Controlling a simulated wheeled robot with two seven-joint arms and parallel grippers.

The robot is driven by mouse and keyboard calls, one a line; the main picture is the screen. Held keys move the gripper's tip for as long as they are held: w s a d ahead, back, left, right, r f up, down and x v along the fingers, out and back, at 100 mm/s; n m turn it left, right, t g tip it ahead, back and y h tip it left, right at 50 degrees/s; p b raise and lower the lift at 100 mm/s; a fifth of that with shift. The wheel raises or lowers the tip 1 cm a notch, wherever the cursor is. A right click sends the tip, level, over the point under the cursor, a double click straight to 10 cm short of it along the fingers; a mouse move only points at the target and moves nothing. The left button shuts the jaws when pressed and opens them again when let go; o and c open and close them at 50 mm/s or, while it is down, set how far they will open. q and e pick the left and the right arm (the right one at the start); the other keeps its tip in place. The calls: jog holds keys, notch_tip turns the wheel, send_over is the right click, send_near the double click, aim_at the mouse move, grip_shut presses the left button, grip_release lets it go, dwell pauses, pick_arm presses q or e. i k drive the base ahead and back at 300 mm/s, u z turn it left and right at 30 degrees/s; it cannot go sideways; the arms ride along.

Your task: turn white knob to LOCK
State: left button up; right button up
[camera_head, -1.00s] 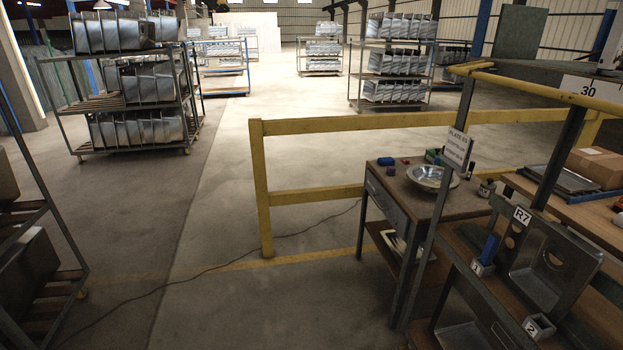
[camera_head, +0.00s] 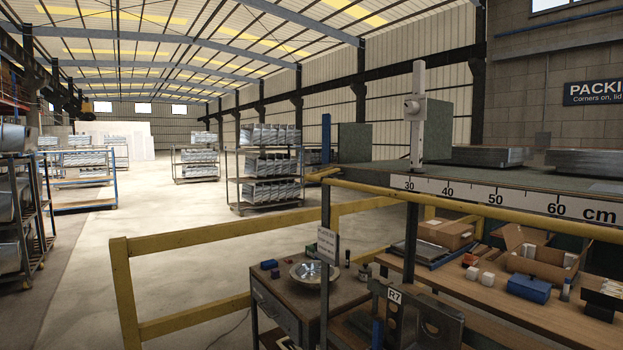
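A white upright post (camera_head: 417,140) stands on the raised bench behind the centimetre scale, right of the middle. A pale block (camera_head: 414,107) sits partway up it, with a small round part on its face that may be the white knob. It is too small to tell how it is turned, and no LOCK mark can be read. Neither of my grippers is in view.
A scale strip (camera_head: 500,199) runs along the raised bench's front edge, with a yellow rail (camera_head: 470,212) before it. Below are a workbench with cardboard boxes (camera_head: 540,254) and a small table with a metal bowl (camera_head: 313,272). Open floor lies left.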

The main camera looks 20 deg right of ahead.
aim_at(411, 108)
jog(key=z, duration=1.25)
